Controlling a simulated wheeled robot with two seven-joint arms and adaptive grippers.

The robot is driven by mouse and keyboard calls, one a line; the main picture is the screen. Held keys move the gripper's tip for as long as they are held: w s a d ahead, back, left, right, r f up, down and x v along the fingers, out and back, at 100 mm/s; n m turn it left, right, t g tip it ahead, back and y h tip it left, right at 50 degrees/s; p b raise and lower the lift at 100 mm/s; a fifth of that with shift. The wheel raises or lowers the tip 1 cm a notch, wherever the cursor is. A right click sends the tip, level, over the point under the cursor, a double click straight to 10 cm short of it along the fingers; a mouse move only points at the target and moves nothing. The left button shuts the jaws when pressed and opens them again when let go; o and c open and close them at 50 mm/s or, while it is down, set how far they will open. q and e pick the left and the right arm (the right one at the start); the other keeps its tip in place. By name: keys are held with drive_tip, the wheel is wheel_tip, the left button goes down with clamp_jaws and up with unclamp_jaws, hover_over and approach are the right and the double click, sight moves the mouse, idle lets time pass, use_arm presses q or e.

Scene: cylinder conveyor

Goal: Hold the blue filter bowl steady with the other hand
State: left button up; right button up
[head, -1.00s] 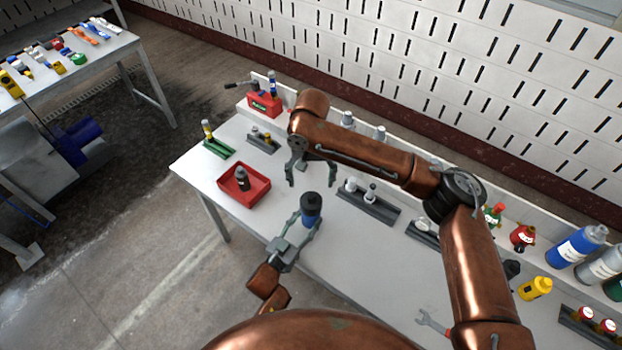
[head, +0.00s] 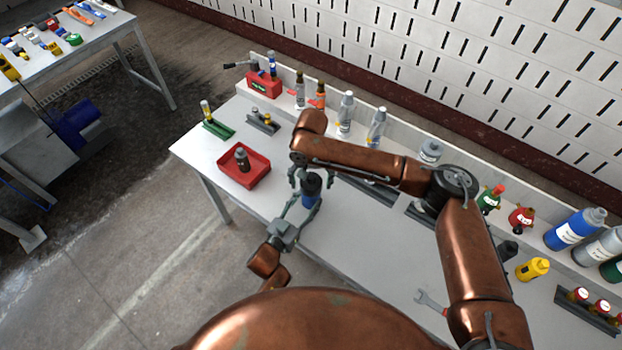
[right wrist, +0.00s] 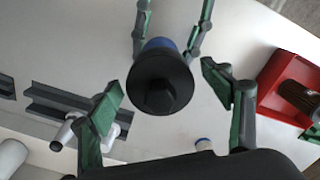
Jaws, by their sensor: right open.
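The blue filter bowl (head: 310,202) has a black top (head: 311,183) with a hex-shaped boss, seen end-on in the right wrist view (right wrist: 160,84). My left gripper (head: 299,203) has its fingers against both sides of the blue body. Its fingers also show at the top of the right wrist view (right wrist: 168,40). My right gripper (head: 311,177) is open above the bowl, one finger on each side of the black top. In the right wrist view its fingertips (right wrist: 163,82) are spread with clear gaps on both sides of the top.
A red tray (head: 229,175) with a dark cylindrical part (head: 242,159) lies to the left on the table (head: 345,245). Dark grey racks and several bottles line the back edge. A wrench (head: 431,302) lies at the front right. The front middle of the table is clear.

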drive_tip(key=c, duration=1.6)
drive_tip(key=shift+o, duration=0.2)
drive_tip(key=m, duration=0.5)
drive_tip(key=shift+m, duration=0.5)
drive_tip(key=m, duration=0.2)
drive_tip(key=shift+f+m, duration=0.1)
drive_tip(key=shift+m, duration=0.2)
drive_tip(key=m, duration=0.3)
